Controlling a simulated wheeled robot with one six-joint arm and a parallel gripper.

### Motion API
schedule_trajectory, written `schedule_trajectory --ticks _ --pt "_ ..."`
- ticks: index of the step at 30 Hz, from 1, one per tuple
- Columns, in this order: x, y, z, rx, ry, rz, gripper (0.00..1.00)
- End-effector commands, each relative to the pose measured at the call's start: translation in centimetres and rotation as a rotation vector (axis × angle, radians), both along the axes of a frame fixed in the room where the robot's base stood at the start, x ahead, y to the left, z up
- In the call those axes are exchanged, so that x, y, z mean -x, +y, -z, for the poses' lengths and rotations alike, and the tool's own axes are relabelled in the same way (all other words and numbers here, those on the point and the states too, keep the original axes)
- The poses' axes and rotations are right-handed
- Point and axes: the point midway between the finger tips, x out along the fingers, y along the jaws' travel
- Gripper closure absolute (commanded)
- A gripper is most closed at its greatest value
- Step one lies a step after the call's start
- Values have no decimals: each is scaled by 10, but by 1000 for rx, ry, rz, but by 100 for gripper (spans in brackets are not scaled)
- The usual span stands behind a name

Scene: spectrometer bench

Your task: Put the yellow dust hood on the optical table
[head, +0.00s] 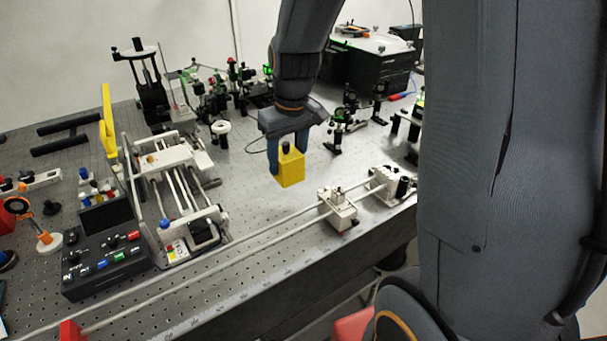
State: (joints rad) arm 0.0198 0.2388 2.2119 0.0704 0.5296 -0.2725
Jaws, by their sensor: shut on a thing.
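The yellow dust hood (290,172) is a small yellow box with a dark knob on top. My gripper (288,145) points down and is shut on it, with one finger on each side. The hood appears to be held above the optical table (262,215), a grey perforated top, over a bare part near its front edge. Whether its underside touches the table cannot be told for sure from this view.
A white rail assembly (180,185) and a black control box (105,250) stand left. White rods with carriers (338,208) run along the front edge. Optics mounts (345,115) and a black instrument (370,60) stand behind. Bare table surrounds the hood.

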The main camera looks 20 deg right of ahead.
Motion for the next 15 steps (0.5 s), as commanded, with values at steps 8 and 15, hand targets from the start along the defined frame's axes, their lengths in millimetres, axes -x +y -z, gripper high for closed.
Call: schedule_trajectory --ticks 8,15 --pt "0 -1 32 0 1 1 74" --pt "1 0 60 0 4 0 74"
